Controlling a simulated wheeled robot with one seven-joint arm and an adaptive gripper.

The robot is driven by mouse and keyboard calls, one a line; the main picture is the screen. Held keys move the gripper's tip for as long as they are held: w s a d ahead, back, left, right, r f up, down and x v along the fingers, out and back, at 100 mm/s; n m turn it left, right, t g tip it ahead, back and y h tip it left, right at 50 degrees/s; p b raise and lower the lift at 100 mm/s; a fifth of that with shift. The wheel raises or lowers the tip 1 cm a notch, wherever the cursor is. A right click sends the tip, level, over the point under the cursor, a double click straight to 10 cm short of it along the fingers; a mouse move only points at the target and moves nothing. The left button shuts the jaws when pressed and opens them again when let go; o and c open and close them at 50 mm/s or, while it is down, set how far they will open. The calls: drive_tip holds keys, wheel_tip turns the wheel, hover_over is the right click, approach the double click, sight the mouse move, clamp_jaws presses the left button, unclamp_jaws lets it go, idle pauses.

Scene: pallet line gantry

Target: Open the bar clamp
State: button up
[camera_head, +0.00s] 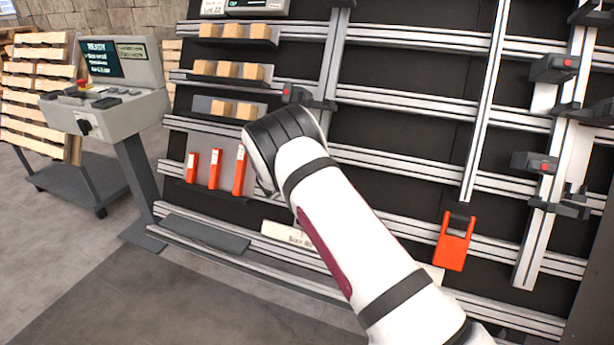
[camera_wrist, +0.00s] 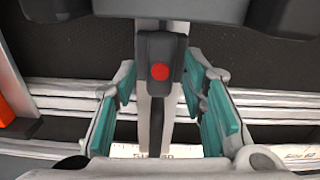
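A dark clamp head with a round red button (camera_wrist: 160,62) sits in the middle of the wrist view, on a narrow upright bar (camera_wrist: 156,125). My gripper (camera_wrist: 160,108) is open, with its teal-padded fingers to the left and right of the bar. Gaps show between the pads and the bar, so nothing is gripped. In the head view my white arm hides the gripper and the spot in front of it. A similar clamp head with a red button (camera_head: 292,93) shows just above my arm's dark joint.
An orange bracket (camera_head: 454,242) hangs at lower right. Orange blocks (camera_head: 214,169) stand left of my arm. A control console (camera_head: 105,85) stands at left. Open floor (camera_head: 190,300) lies in front.

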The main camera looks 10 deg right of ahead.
drive_tip(key=p+v, duration=0.4)
drive_tip(key=v, duration=0.4)
